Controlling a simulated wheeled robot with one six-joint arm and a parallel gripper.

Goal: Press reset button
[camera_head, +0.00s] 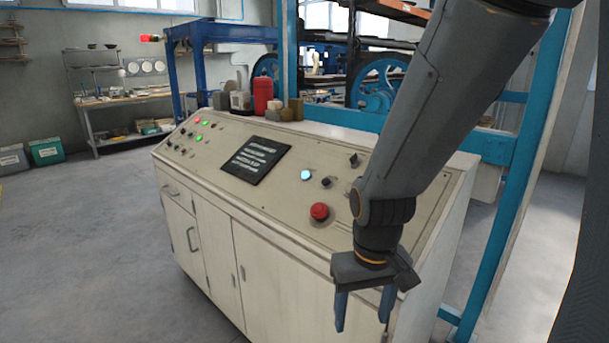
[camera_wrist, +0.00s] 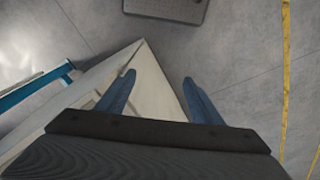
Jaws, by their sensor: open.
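The control console (camera_head: 260,210) is a cream cabinet with a sloped top panel. A glowing pale blue-white button (camera_head: 306,174) and a red mushroom button (camera_head: 319,211) sit on its right part. I cannot read a label that tells which one is the reset button. My gripper (camera_head: 364,310) is open and empty, pointing down in front of the console's right end, below and to the right of the red button. In the wrist view, my gripper's blue fingers (camera_wrist: 158,85) are spread apart, with a pale console edge (camera_wrist: 150,85) and grey floor between and below them.
A black sign (camera_head: 256,160) and small green and red lights (camera_head: 199,123) are on the panel. A blue frame post (camera_head: 530,160) rises at right.

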